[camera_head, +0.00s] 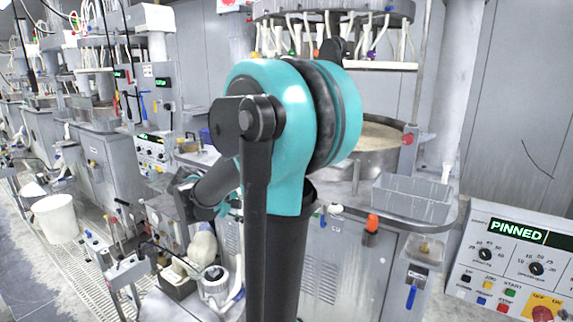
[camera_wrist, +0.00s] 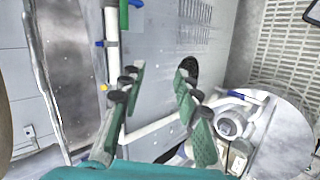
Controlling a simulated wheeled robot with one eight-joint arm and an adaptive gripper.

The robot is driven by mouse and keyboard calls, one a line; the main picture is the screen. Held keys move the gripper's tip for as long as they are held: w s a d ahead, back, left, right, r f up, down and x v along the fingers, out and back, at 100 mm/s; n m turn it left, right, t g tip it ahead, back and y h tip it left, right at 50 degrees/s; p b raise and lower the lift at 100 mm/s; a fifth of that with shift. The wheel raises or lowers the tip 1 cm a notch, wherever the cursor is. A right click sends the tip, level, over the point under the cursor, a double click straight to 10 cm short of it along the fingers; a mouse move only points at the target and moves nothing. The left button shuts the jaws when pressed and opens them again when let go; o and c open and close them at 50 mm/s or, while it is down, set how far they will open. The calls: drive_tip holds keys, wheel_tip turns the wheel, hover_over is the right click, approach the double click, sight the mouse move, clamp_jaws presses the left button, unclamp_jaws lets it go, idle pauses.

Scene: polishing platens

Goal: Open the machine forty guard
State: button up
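No number forty is readable on any machine, and I cannot pick out its guard for certain. The nearest machine has a grey cabinet (camera_head: 335,262) and a round metal basin (camera_head: 368,165) on top, partly hidden by my arm. A red knob (camera_head: 408,139) sits at the basin's right side. My gripper (camera_wrist: 157,86) is open in the wrist view, its two green fingers apart with nothing between them. Behind them are a grey panel with vent slots (camera_wrist: 192,22) and a pale pipe (camera_wrist: 150,128). In the head view my arm hides most of the gripper.
A control panel (camera_head: 515,262) reading "PINNED" stands at the right. A grey bin (camera_head: 411,198) sits on the nearest machine's top. More machines line the left, with a white bucket (camera_head: 56,218) beside them. Hoses and a pale round vessel (camera_head: 202,248) crowd the space left of the cabinet.

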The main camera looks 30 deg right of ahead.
drive_tip(key=w+d+r+g+h, duration=0.1)
drive_tip(key=w+r+h, duration=0.2)
drive_tip(key=r, duration=0.4)
drive_tip(key=w+d+r+h, duration=0.2)
drive_tip(key=w+r, duration=0.2)
drive_tip(key=r, duration=0.3)
drive_tip(key=shift+m+h, duration=0.3)
drive_tip(key=x, duration=1.7)
drive_tip(key=shift+s, duration=0.35)
clamp_jaws()
